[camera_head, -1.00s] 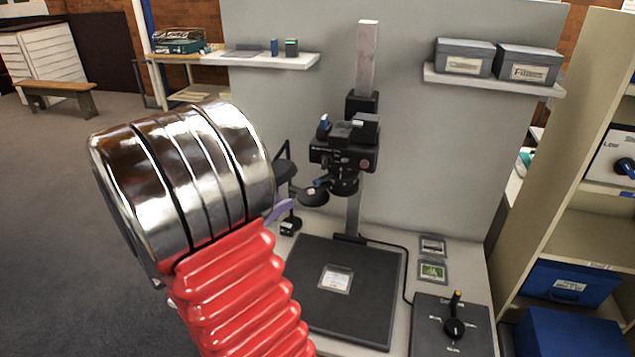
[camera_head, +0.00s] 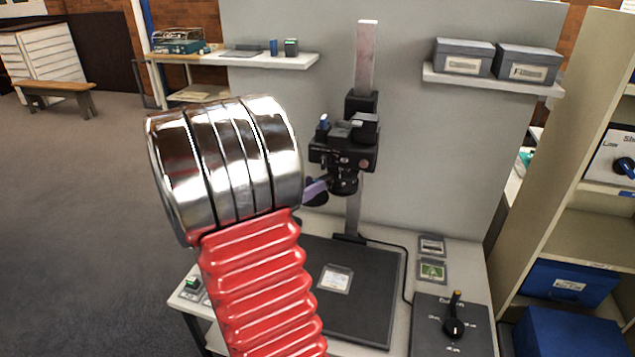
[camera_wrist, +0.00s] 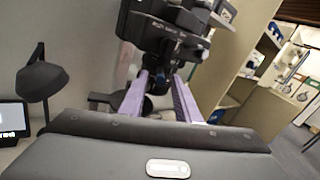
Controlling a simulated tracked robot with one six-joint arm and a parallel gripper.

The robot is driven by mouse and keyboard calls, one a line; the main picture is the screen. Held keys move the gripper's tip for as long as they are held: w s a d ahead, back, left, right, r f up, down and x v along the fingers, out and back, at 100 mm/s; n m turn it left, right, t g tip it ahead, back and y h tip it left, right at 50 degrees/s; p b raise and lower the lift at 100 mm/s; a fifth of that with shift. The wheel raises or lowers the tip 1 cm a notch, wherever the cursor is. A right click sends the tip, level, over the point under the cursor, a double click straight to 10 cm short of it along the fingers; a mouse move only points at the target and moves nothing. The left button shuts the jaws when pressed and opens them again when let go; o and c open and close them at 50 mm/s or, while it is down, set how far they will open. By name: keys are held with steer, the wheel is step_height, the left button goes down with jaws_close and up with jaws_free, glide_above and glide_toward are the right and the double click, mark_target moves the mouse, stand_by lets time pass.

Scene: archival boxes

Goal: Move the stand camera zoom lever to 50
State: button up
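The black stand camera (camera_head: 345,150) is mounted on the upright column above the dark copy board, with its lens (camera_head: 344,183) pointing down. In the wrist view the camera body (camera_wrist: 165,32) fills the top centre. My gripper (camera_wrist: 160,76) has two purple fingers spread apart, with dark lens parts showing between and behind their tips. In the head view a purple finger (camera_head: 315,188) shows just left of the lens, by a dark round part; contact cannot be told. I cannot clearly make out the zoom lever or its scale.
The copy board (camera_head: 365,300) holds a small card (camera_head: 336,279). A control panel (camera_head: 430,312) with a yellow-tipped knob (camera_head: 453,325) is at front right. A dark lamp (camera_wrist: 42,78) stands left in the wrist view. Shelving (camera_head: 560,235) is at right.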

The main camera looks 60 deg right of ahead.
mark_target(318, 179)
steer(key=shift+x, duration=1.8)
jaws_close()
steer(key=shift+a, duration=0.1)
